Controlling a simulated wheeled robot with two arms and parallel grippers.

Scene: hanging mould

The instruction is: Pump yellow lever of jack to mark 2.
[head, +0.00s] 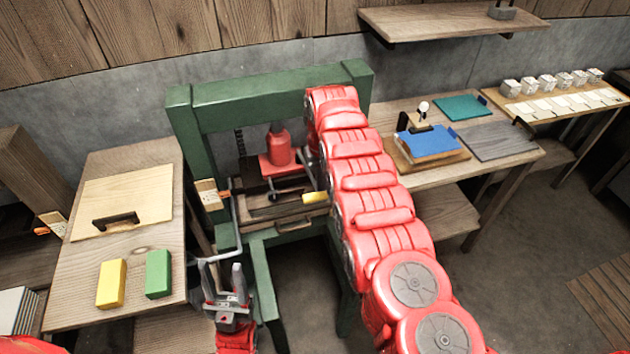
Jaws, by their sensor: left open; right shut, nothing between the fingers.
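The red jack (279,148) stands inside the green press frame (272,100). A yellow lever grip (314,198) shows low in the frame, right of the jack, close to my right arm. My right arm reaches up in front of the frame's right side and covers part of it. My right gripper is hidden behind that arm. My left gripper (228,283) is open and empty, fingers pointing up, in front of the frame's lower left. A bent grey rod (239,240) runs down close to its fingertips. I cannot make out mark 2.
A left table holds a board with a black handle (115,219), a yellow block (111,284) and a green block (158,273). A right table holds a blue pad (428,142) and a grey board (490,141). A shelf (450,20) hangs above. Floor at the right is clear.

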